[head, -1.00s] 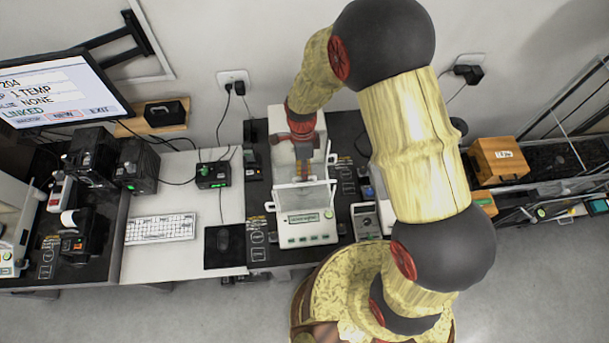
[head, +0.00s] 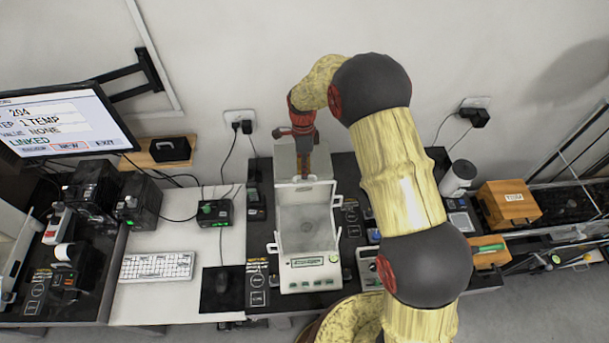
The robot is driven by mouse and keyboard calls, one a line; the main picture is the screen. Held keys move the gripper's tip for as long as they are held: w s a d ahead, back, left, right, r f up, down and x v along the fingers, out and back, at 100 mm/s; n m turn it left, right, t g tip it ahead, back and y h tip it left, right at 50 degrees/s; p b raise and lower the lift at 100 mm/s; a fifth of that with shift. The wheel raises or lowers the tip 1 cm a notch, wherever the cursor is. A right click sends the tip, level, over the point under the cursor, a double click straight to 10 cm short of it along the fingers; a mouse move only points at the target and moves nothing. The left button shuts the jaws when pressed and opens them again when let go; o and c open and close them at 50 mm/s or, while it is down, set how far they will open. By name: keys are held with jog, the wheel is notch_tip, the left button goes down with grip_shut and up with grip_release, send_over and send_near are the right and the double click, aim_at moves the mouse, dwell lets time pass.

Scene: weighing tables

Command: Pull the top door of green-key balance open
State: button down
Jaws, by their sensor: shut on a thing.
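The green-key balance (head: 310,273) stands on the dark weighing table, with a display and small green keys on its front. Its glass chamber is seen from above, with the round pan visible inside. The top door (head: 285,163) shows as a pale grey panel at the rear of the chamber, reaching back toward the wall. My gripper (head: 304,174) points down at the front edge of this door, shut on its handle. The fingertips and handle are small and partly hidden by the gripper body.
My arm passes over the right side of the balance. A small device (head: 215,213) and a keyboard (head: 157,266) lie left. A white cylinder (head: 458,178) and wooden box (head: 508,203) stand right. The wall is close behind.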

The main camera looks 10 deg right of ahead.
jog(key=c, duration=1.9)
grip_release()
jog(key=r, duration=0.4)
jog(key=w+r, duration=0.1)
jog(key=r, duration=0.3)
jog(key=w+r, duration=0.1)
jog(key=r, duration=0.2)
jog(key=shift+w+r, duration=0.2)
jog(key=shift+r, duration=0.2)
